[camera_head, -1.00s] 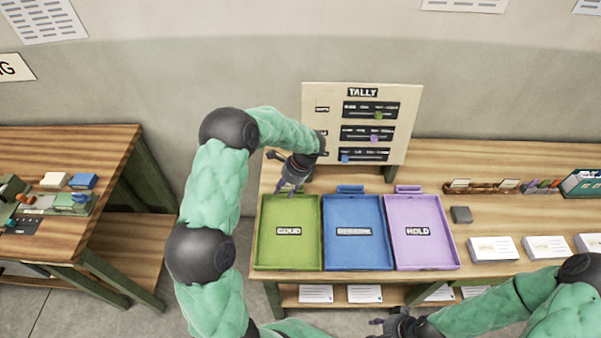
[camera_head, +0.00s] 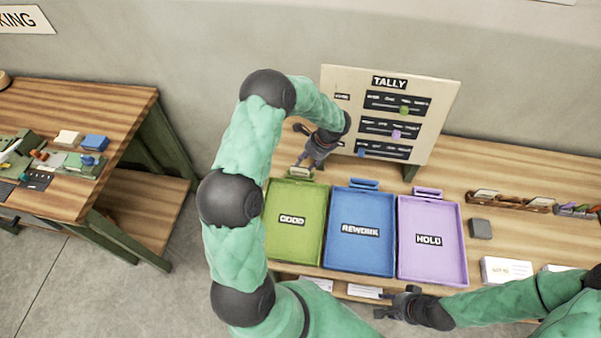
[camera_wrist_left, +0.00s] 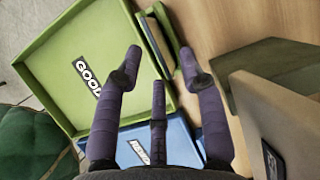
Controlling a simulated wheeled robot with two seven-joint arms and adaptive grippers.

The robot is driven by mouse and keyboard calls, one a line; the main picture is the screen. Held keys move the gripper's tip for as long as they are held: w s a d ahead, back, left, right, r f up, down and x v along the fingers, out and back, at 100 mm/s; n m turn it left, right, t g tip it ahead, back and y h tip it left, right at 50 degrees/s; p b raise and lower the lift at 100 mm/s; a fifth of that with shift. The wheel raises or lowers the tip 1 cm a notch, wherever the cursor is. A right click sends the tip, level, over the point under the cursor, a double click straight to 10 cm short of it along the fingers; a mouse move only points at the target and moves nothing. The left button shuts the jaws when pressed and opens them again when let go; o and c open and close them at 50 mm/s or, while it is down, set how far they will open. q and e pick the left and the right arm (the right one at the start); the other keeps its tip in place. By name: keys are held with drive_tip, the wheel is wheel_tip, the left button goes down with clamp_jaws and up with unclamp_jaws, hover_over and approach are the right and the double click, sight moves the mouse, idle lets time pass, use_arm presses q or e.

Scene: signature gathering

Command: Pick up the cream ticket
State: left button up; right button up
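A small cream piece, perhaps the cream ticket (camera_head: 299,171), shows in the green holder at the back edge of the green GOOD tray. In the left wrist view, a tan-cream piece (camera_wrist_left: 160,45) stands in that green holder. My left gripper (camera_head: 305,163) is just above the holder. In the left wrist view its fingers (camera_wrist_left: 160,62) are spread apart, one on each side of the holder, and nothing is visibly gripped. My right gripper (camera_head: 390,308) is low in front of the trays; its finger gap is unclear.
The green tray (camera_head: 292,245), blue REWORK tray (camera_head: 360,255) and purple HOLD tray (camera_head: 432,262) lie side by side. The tally board (camera_head: 390,75) stands close behind my left gripper. A grey block (camera_head: 480,229) lies right of the trays. A second table (camera_head: 110,105) stands left, across a gap.

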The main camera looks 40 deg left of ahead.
sight(300, 168)
use_arm(q)
drive_tip(key=x, duration=0.5)
drive_tip(key=shift+s, duration=0.3)
drive_tip(key=shift+r, duration=0.1)
clamp_jaws()
